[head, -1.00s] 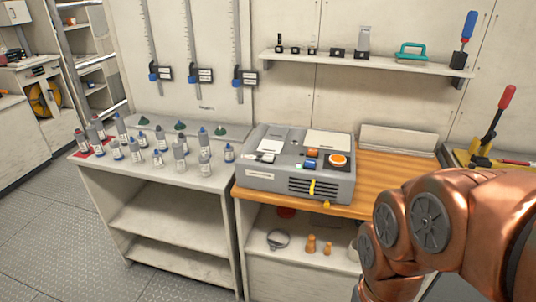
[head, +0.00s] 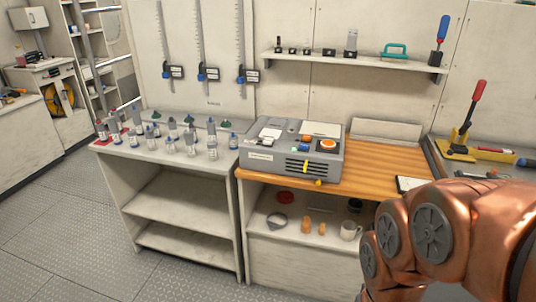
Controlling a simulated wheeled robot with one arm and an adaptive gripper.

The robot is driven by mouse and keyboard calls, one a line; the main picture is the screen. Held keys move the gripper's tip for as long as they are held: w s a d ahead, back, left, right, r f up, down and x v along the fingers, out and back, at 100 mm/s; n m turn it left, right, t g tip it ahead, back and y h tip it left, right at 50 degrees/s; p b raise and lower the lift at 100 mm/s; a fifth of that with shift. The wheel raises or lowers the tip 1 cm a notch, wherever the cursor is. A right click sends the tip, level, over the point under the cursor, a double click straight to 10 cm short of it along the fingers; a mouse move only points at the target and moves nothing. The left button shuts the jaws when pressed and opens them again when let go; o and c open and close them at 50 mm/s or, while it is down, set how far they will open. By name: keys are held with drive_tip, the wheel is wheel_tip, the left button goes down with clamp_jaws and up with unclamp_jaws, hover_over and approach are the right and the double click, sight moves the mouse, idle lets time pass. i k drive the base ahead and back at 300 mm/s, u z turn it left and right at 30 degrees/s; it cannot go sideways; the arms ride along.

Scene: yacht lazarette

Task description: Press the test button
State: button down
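A grey control unit (head: 293,150) sits on the left part of a wooden worktop (head: 390,159). Its sloped top carries a large orange round button (head: 328,144), a smaller orange control (head: 307,138), a blue control (head: 304,149) and pale panels. A yellow piece shows on its slatted front. Which control is the test button I cannot tell, as the labels are too small to read. My copper-coloured arm fills the lower right, to the right of the unit and apart from it in the picture. My gripper is outside the view.
Several small bottles (head: 189,147) stand on the white bench to the left. A shelf (head: 345,63) with small tools hangs above the unit. A red-handled lever tool (head: 469,120) stands further right. Floor at left is clear.

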sight(269, 142)
drive_tip(key=k, duration=0.8)
drive_tip(key=u, duration=0.55)
drive_tip(key=i, duration=0.45)
drive_tip(key=u, duration=0.85)
drive_tip(key=i, duration=1.6)
drive_tip(key=z, duration=0.8)
